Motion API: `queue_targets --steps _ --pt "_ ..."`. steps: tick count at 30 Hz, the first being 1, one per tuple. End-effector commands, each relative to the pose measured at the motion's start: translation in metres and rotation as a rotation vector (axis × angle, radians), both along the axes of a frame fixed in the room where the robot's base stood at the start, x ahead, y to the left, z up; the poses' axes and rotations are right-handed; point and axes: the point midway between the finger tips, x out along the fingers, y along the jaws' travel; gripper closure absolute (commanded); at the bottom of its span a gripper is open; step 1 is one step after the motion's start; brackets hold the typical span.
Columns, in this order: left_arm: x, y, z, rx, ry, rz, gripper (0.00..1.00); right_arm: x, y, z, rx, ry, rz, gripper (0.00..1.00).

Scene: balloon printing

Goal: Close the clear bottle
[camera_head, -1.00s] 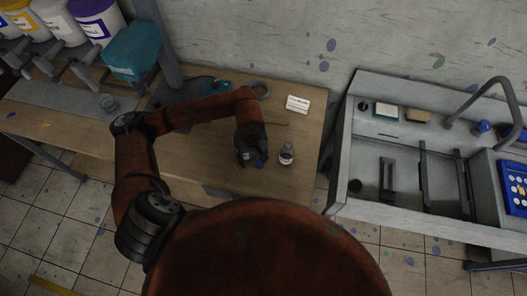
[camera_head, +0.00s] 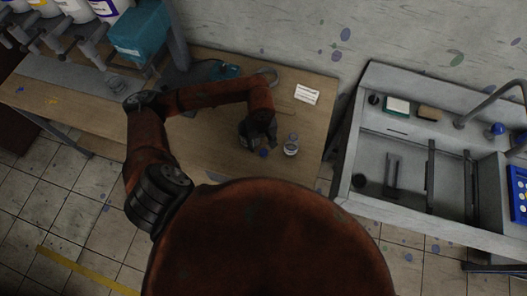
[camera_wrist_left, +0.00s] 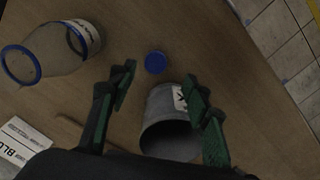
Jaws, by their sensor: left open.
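The clear bottle (camera_head: 291,146) stands on the wooden table in the head view. In the left wrist view the bottle (camera_wrist_left: 52,50) shows at the upper left, with a blue rim around its open mouth and no cap on it. A blue cap (camera_wrist_left: 155,62) lies on the table beside it; it also shows in the head view (camera_head: 263,153). My left gripper (camera_wrist_left: 160,88) is open, its green-padded fingers apart above the table. A grey cup with a white label (camera_wrist_left: 168,115) shows between and below the fingers. My right gripper is not in view.
A white printed card (camera_head: 306,94) lies at the back of the table (camera_head: 215,150). A grey sink unit (camera_head: 345,190) stands to the right, beyond a gap. A teal box (camera_head: 140,35) and several paint containers are at the upper left.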

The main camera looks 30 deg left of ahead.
Motion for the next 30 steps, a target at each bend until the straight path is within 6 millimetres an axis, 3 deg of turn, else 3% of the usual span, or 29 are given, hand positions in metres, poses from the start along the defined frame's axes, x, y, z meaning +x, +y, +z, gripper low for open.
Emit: queue_targets --steps 7,18,30 --pt "0.0 -0.002 -0.005 -0.002 0.004 -0.002 0.55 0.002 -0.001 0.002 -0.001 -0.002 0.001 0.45" --pt "0.003 -0.006 -0.05 -0.001 0.002 -0.003 0.55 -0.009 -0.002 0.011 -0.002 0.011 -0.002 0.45" --pt "0.004 -0.006 -0.052 0.0 0.0 -0.003 0.57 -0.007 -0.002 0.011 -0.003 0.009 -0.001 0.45"
